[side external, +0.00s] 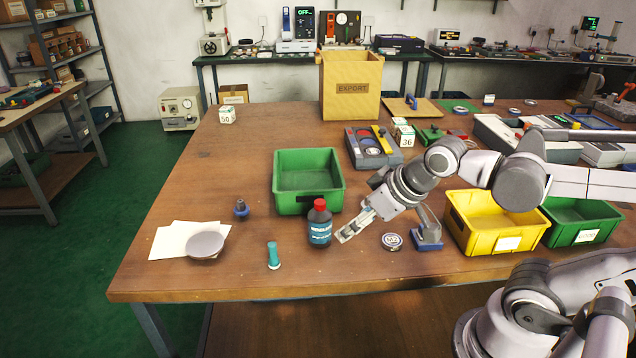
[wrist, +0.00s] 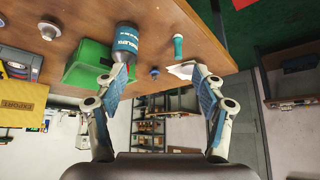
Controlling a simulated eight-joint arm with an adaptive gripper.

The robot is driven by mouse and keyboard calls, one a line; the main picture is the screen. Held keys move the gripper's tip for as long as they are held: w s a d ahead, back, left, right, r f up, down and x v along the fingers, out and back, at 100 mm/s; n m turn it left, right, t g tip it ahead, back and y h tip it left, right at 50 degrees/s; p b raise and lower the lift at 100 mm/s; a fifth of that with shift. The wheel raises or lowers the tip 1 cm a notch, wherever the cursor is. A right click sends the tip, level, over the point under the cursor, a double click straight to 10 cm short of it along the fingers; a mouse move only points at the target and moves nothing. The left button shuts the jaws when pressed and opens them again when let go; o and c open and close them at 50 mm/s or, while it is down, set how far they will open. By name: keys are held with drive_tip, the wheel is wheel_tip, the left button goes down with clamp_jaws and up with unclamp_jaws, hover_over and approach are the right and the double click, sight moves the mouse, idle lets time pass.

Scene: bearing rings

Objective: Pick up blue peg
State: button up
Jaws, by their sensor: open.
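Two pieces could be the blue peg. A teal-blue upright cylinder (side external: 273,255) with a pale base stands near the table's front edge; it also shows in the wrist view (wrist: 178,46). A small dark-blue stepped piece (side external: 241,208) stands farther back and left, also in the wrist view (wrist: 155,73). I cannot tell for certain which one is meant. My gripper (side external: 350,232) is open and empty, low over the table, right of the blue bottle and apart from both pieces. In the wrist view its fingers (wrist: 160,77) are spread wide.
White papers with a grey disc (side external: 206,245) lie at left. A yellow bin (side external: 455,222) and a round bearing (side external: 392,241) are at right.

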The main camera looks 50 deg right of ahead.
drive_tip(key=w+r, duration=0.5)
drive_tip(key=w, duration=0.5)
drive_tip(key=n+g, duration=0.2)
hover_over(241, 201)
drive_tip(key=s, duration=0.3)
wheel_tip(241, 201, down, 12)
drive_tip(key=shift+y, duration=0.4)
drive_tip(key=x, duration=0.5)
drive_tip(key=shift+s+d+f, duration=0.1)
drive_tip(key=shift+s+f, duration=0.05)
drive_tip(key=shift+f, duration=0.05)
drive_tip(key=shift+s+x, duration=0.2)
drive_tip(key=shift+x, duration=1.15)
drive_tip(key=shift+s+x, duration=0.2)
drive_tip(key=shift+x, duration=1.15)
drive_tip(key=shift+d+f, duration=0.15)
drive_tip(key=shift+d, duration=0.05)
clamp_jaws()
